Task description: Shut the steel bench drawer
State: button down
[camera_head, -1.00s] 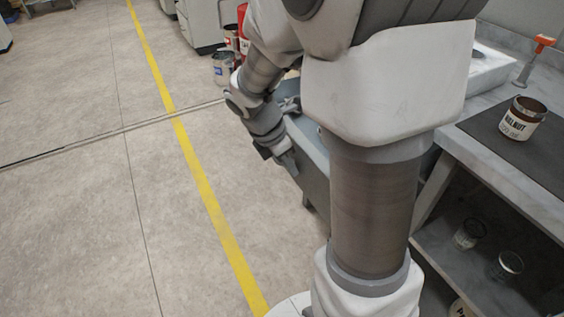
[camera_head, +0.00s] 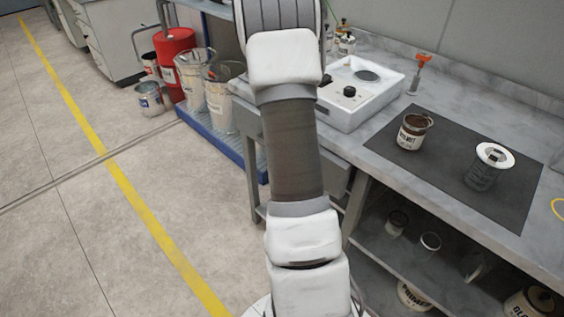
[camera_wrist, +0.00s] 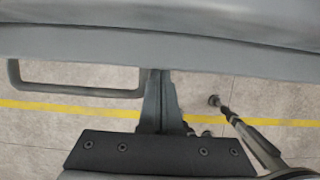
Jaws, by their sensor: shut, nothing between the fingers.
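The steel bench drawer shows in the wrist view as a grey front (camera_wrist: 230,62) across the top, with a bar handle (camera_wrist: 75,91) on its left part. My gripper (camera_wrist: 158,74) is shut and empty, its fingertips at the lower edge of the grey front, just right of the handle's right end. I cannot tell whether they touch it. In the head view my arm covers my gripper and most of the drawer area. A grey steel panel (camera_head: 247,118) shows left of my arm; how far the drawer stands out cannot be told.
The bench top (camera_head: 450,215) carries a white hotplate-like device (camera_head: 350,92), a dark mat (camera_head: 440,178) and cans. A shelf below holds more containers. A red drum (camera_head: 176,62) and buckets stand on a blue pallet (camera_head: 225,137) behind. The floor at left is clear.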

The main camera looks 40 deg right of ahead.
jog(key=shift+d+p, duration=0.75)
jog(key=shift+d, duration=1.15)
jog(key=shift+w+d+r, duration=0.1)
